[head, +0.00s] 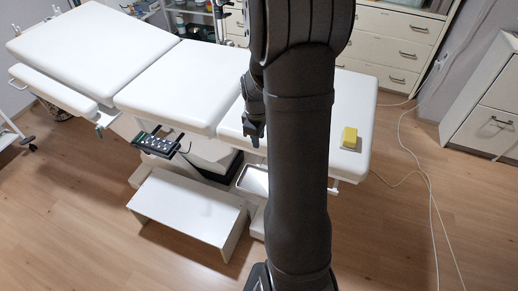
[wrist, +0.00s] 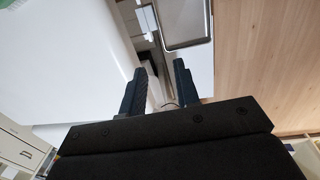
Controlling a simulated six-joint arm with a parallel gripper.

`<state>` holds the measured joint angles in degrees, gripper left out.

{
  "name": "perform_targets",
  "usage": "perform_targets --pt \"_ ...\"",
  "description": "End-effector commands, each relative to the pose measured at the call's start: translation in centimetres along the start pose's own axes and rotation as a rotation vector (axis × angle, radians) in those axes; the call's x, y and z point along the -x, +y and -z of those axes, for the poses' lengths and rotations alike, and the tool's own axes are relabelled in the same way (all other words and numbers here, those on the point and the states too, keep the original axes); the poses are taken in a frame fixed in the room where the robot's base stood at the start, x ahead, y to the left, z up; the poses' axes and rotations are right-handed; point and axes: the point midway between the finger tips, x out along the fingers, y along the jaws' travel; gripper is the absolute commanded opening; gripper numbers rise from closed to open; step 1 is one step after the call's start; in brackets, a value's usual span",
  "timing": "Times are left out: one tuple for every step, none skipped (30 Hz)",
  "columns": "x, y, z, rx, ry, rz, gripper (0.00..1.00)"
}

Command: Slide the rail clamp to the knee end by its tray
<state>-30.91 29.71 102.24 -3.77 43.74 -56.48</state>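A small metal tray (head: 254,180) with a pale rim hangs at the near long side of the white couch (head: 172,85), partly behind my arm in the head view. In the wrist view the tray (wrist: 188,44) is at the top, ahead of the fingertips. A grey bracket-like part (wrist: 149,20) beside it may be the rail clamp; I cannot tell for sure. My gripper (wrist: 161,68) is open, with nothing between its fingers, and apart from the tray. In the head view my gripper (head: 252,137) is above the couch's near edge, a little above the tray.
A dark holder with small items (head: 158,146) juts from the couch's near side, left of the tray. A white step stool (head: 185,208) stands below. A yellow sponge (head: 350,136) lies on the right section. Cables run along the floor at right.

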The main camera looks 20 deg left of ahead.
Motion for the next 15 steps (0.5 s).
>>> perform_targets --pt "-0.8 -0.1 0.0 0.000 -0.002 0.003 0.29" --pt "-1.2 -0.1 0.0 0.000 -0.002 0.004 0.29" --pt "-1.9 -0.1 0.0 -0.001 -0.003 0.004 0.29" --pt "-2.4 -0.1 0.0 -0.001 -0.002 0.004 0.29" --pt "-3.0 -0.1 0.0 -0.001 -0.003 0.005 0.29" --pt "-3.7 -0.1 0.0 -0.001 -0.003 0.004 0.29" --pt "-4.3 -0.1 0.0 -0.002 -0.003 0.005 0.29" --pt "-4.9 -0.1 0.0 -0.002 -0.003 0.004 0.29" --pt "-5.7 -0.1 0.0 -0.002 -0.002 0.004 0.29" --pt "-6.2 -0.1 0.0 -0.002 -0.003 0.004 0.29" --pt "-6.7 -0.1 0.0 -0.002 -0.002 0.003 0.29" --pt "-7.5 -0.1 0.0 -0.002 -0.003 0.004 0.29" --pt "-8.0 -0.1 0.0 -0.002 -0.002 0.003 0.29" --pt "-8.6 -0.1 0.0 -0.002 -0.002 0.004 0.29" --pt "-9.2 -0.1 0.0 -0.002 -0.003 0.003 0.29"
